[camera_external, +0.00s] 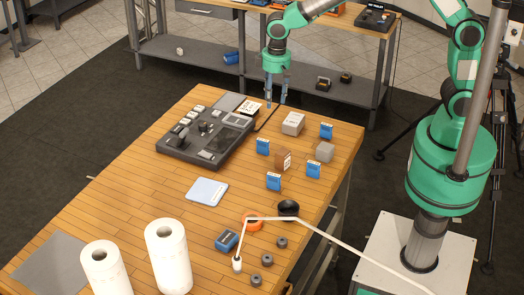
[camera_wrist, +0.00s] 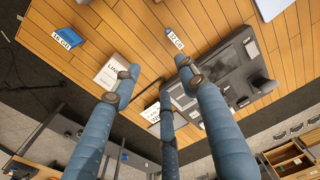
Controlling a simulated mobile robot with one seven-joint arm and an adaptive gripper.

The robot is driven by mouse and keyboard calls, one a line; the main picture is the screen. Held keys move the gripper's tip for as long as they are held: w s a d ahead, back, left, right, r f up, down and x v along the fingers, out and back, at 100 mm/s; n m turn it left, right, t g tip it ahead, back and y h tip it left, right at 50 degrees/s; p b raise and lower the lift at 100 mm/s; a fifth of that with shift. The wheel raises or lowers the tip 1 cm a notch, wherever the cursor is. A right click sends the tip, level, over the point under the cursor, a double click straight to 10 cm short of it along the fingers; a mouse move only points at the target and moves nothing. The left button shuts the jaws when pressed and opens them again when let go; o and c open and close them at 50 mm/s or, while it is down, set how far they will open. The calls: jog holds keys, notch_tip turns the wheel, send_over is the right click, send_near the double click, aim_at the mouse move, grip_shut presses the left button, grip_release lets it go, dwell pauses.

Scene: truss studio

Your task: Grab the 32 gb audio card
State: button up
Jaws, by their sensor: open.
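Several small blue cards with white labels stand on the wooden table. One blue card (camera_external: 263,146) stands near the mixer; it shows in the wrist view (camera_wrist: 175,38) with a label that appears to read 32 GB. Another card (camera_external: 326,131) stands by the boxes; in the wrist view (camera_wrist: 66,37) its label looks like 16 GB. Two more, a card (camera_external: 313,170) and a card (camera_external: 273,181), have labels too small to read. My gripper (camera_external: 277,101) is open and empty, fingers down above the far table edge; it also shows in the wrist view (camera_wrist: 157,74).
A dark mixer (camera_external: 205,135) fills the table's left side. A white box (camera_external: 293,124), a brown box (camera_external: 283,160) and a grey box (camera_external: 325,152) stand among the cards.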

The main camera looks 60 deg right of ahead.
jog(key=p, duration=0.1)
send_over(264, 141)
notch_tip(264, 141, down, 4)
jog(key=shift+w+d+f+g, duration=0.2)
jog(key=shift+d+f+g, duration=0.1)
jog(key=shift+d, duration=0.1)
jog(key=shift+f, duration=4.25)
jog(key=shift+d+f, duration=0.1)
jog(key=shift+f, duration=2.5)
grip_shut()
